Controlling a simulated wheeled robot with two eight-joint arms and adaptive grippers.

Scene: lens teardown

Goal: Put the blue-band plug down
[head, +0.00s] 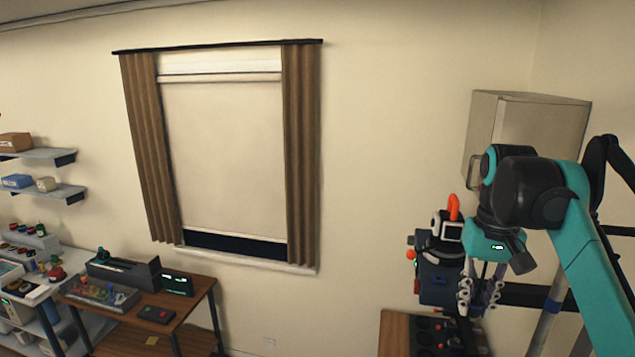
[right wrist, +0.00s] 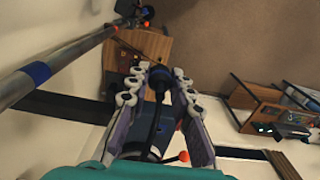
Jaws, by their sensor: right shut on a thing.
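My right gripper (head: 479,303) points down in the head view, above the right-hand wooden table. In the right wrist view its two pale, knuckled fingers (right wrist: 157,80) are closed around a dark, slender piece (right wrist: 158,92), which I take to be the plug. A blue band on it cannot be made out, and in the head view the fingers mostly hide it. Below the gripper in the head view is a dark holder with round recesses (head: 424,338) on the wooden table (head: 394,332). The gap between piece and holder cannot be judged. My left gripper is out of view.
A dark blue device (head: 436,282) with an orange hook and an orange ball is close beside the right gripper. A grey pole with a blue band (right wrist: 40,72) passes left in the wrist view. A wall cabinet (head: 524,125) is behind my arm. Another bench (head: 135,318) is at left.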

